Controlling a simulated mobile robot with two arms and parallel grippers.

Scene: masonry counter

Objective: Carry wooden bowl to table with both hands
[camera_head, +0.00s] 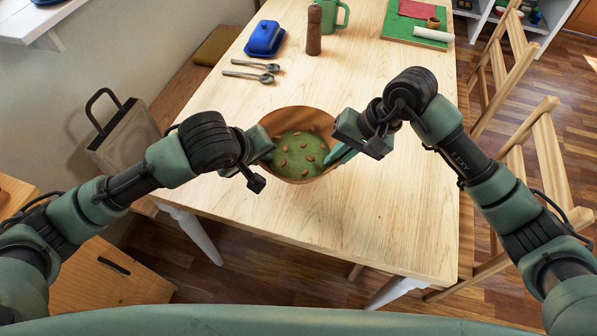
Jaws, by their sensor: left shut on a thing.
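The wooden bowl (300,115) is round and brown, with a green filling dotted with small brown pieces. It is over the near half of the pale wooden table (370,215); I cannot tell whether its base touches the top. My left gripper (266,152) is shut on the bowl's left rim. My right gripper (342,152) is at the bowl's right rim, with a teal finger showing beside it. The wrist hides its jaws, so I cannot tell whether they grip the rim. The bowl looks roughly level.
A blue butter dish (265,39), spoons (250,75), a brown pepper mill (314,30) and a green mug (330,14) stand farther back. A green mat (400,22) lies at the far right. Wooden chairs (548,160) stand right. The table's front right is clear.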

